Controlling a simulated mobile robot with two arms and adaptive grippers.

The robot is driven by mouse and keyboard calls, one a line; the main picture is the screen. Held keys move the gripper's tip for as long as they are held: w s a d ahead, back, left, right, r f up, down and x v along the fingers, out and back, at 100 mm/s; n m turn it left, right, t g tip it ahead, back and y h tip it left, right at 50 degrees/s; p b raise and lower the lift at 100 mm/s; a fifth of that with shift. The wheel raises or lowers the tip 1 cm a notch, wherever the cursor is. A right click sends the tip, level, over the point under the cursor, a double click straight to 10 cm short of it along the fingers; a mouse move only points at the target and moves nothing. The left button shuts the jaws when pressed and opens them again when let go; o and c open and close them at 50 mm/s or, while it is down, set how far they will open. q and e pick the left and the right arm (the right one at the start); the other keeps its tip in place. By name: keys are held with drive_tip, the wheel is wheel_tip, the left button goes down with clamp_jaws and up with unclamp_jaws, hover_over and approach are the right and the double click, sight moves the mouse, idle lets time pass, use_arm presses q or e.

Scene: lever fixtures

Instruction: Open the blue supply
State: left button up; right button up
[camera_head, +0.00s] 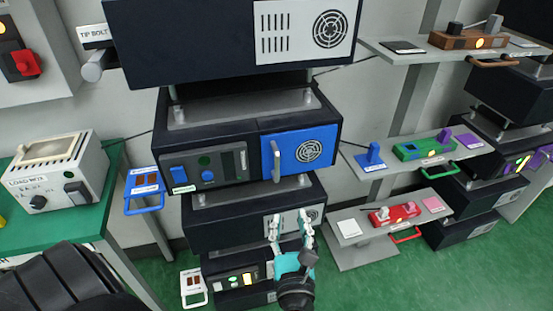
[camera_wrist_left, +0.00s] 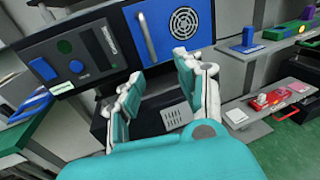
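The blue supply panel (camera_head: 312,150) is the right part of a dark cabinet's front in the head view. It has a round fan grille and a grey upright bar handle (camera_head: 276,161) on its left side. The panel looks shut, flush with the front. It also shows in the left wrist view (camera_wrist_left: 168,48), with the handle (camera_wrist_left: 147,38) straight ahead. My left gripper (camera_head: 291,222) is open and empty. Its teal and white fingers are spread below the panel, apart from the handle. In the wrist view, the left gripper (camera_wrist_left: 158,72) hides part of the panel's lower edge. My right gripper is not in view.
Left of the panel is a dark control face (camera_head: 208,168) with blue knobs. A blue-handled switch unit (camera_head: 145,183) stands at left, and a blue lever (camera_head: 374,155) sits on the right shelf. Green and red (camera_head: 395,215) fixtures are farther right. A dark cabinet overhangs above.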

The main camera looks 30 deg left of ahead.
sight(277, 162)
use_arm(q)
drive_tip(key=shift+y, duration=0.4)
drive_tip(key=r+p+x, duration=0.1)
drive_tip(key=x, duration=0.4)
drive_tip(key=r+x, duration=0.1)
drive_tip(key=x, duration=0.5)
drive_tip(key=s+a+r+p+x, duration=0.1)
drive_tip(key=x, duration=0.5)
drive_tip(key=shift+r+p, duration=0.25)
drive_tip(key=shift+p, duration=0.1)
clamp_jaws()
